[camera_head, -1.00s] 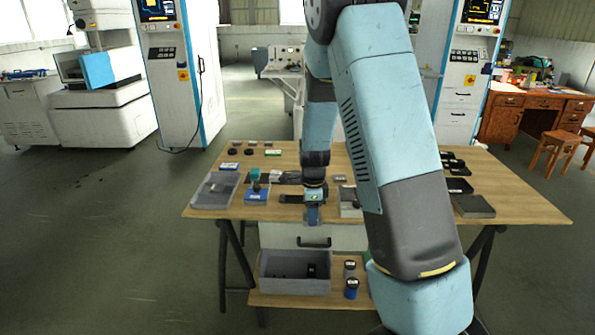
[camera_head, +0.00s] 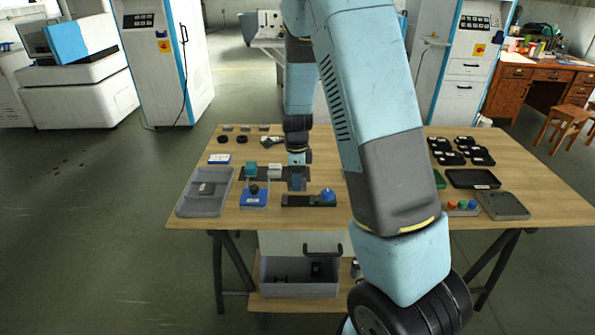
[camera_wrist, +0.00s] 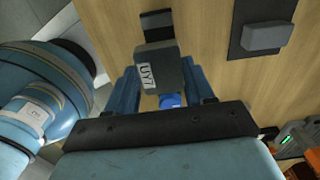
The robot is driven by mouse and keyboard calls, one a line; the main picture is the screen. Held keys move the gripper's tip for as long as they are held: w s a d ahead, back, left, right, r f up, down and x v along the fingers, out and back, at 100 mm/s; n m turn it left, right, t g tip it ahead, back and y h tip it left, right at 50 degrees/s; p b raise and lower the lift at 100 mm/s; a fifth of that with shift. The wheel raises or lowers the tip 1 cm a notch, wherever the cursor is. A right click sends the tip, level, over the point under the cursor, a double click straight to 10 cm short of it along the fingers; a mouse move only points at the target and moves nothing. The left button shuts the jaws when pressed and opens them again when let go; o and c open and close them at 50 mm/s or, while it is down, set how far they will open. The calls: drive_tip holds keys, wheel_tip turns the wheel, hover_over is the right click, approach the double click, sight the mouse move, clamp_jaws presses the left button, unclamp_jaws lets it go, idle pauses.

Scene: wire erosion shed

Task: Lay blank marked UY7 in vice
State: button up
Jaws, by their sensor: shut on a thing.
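My gripper (camera_head: 297,183) is over the middle of the table. In the wrist view its two blue fingers are closed on a dark grey block, the blank marked UY7 (camera_wrist: 163,70), whose white label faces the camera. A long dark fixture with a blue knob (camera_head: 328,196), which looks like the vice, lies at the gripper in the head view. A blue round part (camera_wrist: 171,101) shows just below the blank in the wrist view.
A grey tray (camera_head: 205,204) holding a dark piece and a blue stand (camera_head: 254,197) are on the left of the table (camera_head: 400,160). Several black trays and a grey plate (camera_head: 502,205) are on the right. A grey bin (camera_head: 298,289) sits on the shelf below.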

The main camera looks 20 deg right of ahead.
sight(298, 200)
drive_tip(key=shift+d+f, duration=0.35)
drive_tip(key=shift+f, duration=1.8)
drive_tip(key=shift+a+f, duration=0.1)
drive_tip(key=shift+f, duration=0.55)
idle(1.2)
drive_tip(key=o, duration=1.5)
drive_tip(key=shift+o, duration=0.2)
drive_tip(key=shift+o, duration=1.3)
drive_tip(key=shift+r, duration=3.5)
